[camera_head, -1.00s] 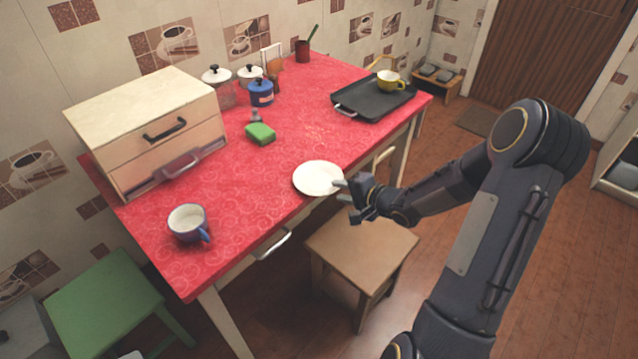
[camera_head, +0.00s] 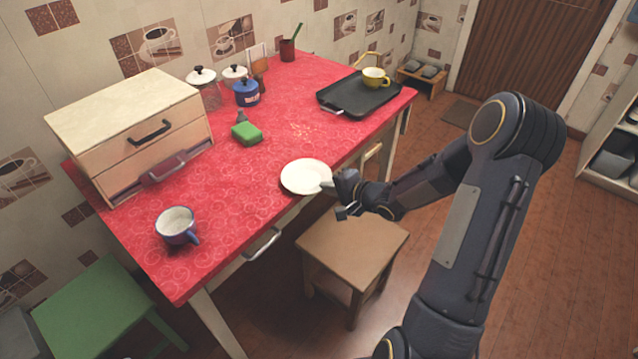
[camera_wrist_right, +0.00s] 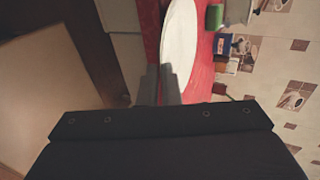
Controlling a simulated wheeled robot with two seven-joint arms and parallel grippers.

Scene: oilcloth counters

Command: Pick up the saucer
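The white saucer (camera_head: 306,176) lies near the front edge of the red counter, its near rim at or just over the edge. My right gripper (camera_head: 328,190) is at this near rim, with one finger seen over the saucer's top. In the right wrist view the two fingers (camera_wrist_right: 160,85) stand close together with the saucer (camera_wrist_right: 180,42) reaching in between them, so the gripper looks shut on its rim. The lower finger's contact is hidden. The saucer looks flat and I see no clear gap under it. My left gripper is not in view.
A blue mug (camera_head: 176,225) stands left of the saucer. A wooden stool (camera_head: 352,240) stands below the gripper.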

